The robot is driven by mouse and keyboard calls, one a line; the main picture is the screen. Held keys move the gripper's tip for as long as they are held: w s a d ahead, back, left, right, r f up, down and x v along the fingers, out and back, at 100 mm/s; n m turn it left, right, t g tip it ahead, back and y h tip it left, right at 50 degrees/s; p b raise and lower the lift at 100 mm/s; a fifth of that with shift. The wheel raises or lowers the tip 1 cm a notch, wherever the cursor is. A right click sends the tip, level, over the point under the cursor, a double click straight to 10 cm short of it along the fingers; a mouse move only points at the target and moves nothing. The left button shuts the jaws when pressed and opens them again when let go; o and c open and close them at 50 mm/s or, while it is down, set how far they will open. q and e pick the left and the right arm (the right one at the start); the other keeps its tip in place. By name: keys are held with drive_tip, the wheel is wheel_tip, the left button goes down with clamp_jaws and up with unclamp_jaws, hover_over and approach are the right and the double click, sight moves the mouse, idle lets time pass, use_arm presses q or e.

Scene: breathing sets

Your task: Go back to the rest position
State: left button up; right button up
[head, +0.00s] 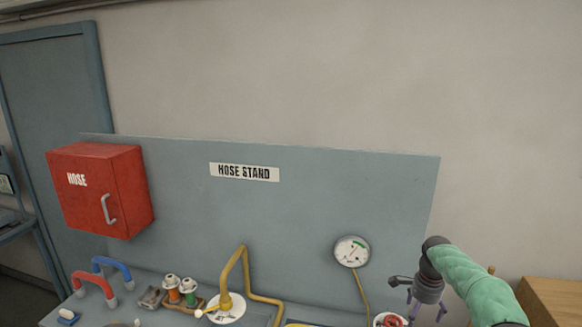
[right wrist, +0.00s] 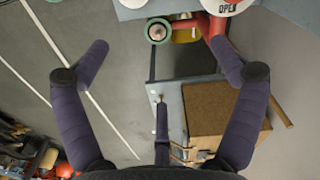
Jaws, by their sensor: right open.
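My right gripper (head: 425,307) is at the lower right of the head view, at the end of my green-sleeved arm. It points down over the bench in front of the right part of the grey panel. In the right wrist view, the two dark fingers of this gripper (right wrist: 160,52) are spread wide with nothing between them. A red round valve (head: 391,320) is just left of it at the bottom edge of the head view. My left gripper does not show in either view.
A grey panel (head: 300,215) labelled HOSE STAND stands behind the bench. It carries a red HOSE box (head: 100,190) and a round gauge (head: 352,251). A yellow bent pipe (head: 231,270) rises from the bench. A wooden box (head: 555,300) is at the right. Open floor (right wrist: 60,30) shows at left.

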drive_tip(key=s+a+f+n+y, duration=0.1)
drive_tip(key=s+a+f+n, duration=0.15)
drive_tip(key=a+f, duration=0.45)
drive_tip(key=s+a+f+n+y, duration=0.15)
drive_tip(key=s+a+f, duration=0.25)
drive_tip(key=f, duration=0.7)
drive_tip(key=s+a+f+n, duration=0.3)
drive_tip(key=s+a+f, duration=0.15)
drive_tip(key=f, duration=0.35)
drive_tip(key=s+a+f+n, duration=0.2)
drive_tip(key=s+a, duration=0.2)
drive_tip(key=s, duration=0.4)
drive_tip(key=s+a+f+n+y, duration=0.1)
drive_tip(key=s+a+f+n, duration=0.15)
drive_tip(key=s, duration=0.55)
drive_tip(key=s+a+f+n, duration=0.15)
drive_tip(key=s+a, duration=0.25)
drive_tip(key=s, duration=0.5)
use_arm(q)
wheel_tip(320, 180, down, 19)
drive_tip(key=b, duration=1.9)
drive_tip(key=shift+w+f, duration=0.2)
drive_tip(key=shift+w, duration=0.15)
use_arm(e)
wheel_tip(320, 180, down, 18)
drive_tip(key=w+a, duration=0.2)
drive_tip(key=shift+w+f, duration=0.2)
drive_tip(key=shift+w, duration=0.1)
